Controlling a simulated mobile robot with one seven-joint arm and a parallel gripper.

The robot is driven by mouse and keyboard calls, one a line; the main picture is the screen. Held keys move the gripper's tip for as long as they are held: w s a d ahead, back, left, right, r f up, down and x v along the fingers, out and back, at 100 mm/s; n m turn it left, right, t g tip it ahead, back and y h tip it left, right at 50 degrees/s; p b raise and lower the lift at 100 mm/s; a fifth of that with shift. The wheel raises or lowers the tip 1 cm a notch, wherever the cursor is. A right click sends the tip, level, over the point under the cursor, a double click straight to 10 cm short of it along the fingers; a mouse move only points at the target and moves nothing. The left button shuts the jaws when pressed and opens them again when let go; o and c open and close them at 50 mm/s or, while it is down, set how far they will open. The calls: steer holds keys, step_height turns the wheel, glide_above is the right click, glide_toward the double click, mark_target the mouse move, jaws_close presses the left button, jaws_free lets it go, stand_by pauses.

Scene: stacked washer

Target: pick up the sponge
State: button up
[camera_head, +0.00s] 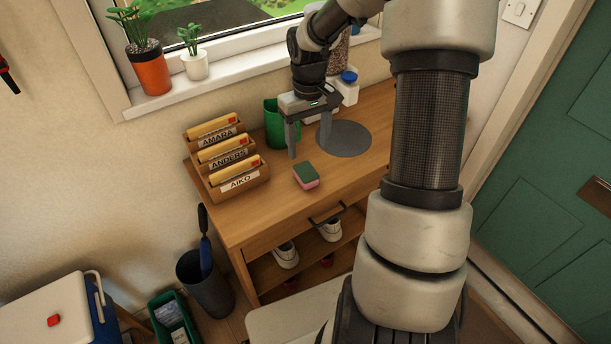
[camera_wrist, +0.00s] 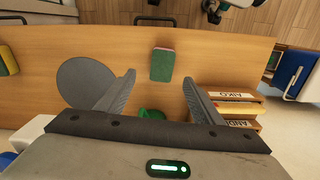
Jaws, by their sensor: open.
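A sponge with a green top and pink side (camera_head: 306,176) lies flat on the wooden bench top near its front edge. It also shows in the wrist view (camera_wrist: 162,64), beyond my fingertips and roughly centred between them. My gripper (camera_head: 309,146) is open and empty above the bench, behind the sponge in the head view and apart from it. Both grey fingers are spread wide in the wrist view (camera_wrist: 160,82). A second sponge, yellow and dark green (camera_wrist: 9,60), lies at the left edge of the wrist view; my arm may hide it in the head view.
A grey round mat (camera_head: 346,139) lies right of my gripper. A green cup (camera_head: 275,124) and letter racks (camera_head: 240,186) stand left of it. A white bottle with a blue cap (camera_head: 348,88) stands behind. The bench top around the sponge is clear.

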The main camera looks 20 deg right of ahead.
mark_target(306, 171)
steer(key=f, duration=0.3)
steer(key=f+b, duration=0.1)
steer(key=f, duration=0.4)
steer(key=shift+w+a+f, duration=0.1)
steer(key=shift+a+f, duration=0.2)
steer(key=shift+f, duration=0.05)
steer(key=c, duration=1.1)
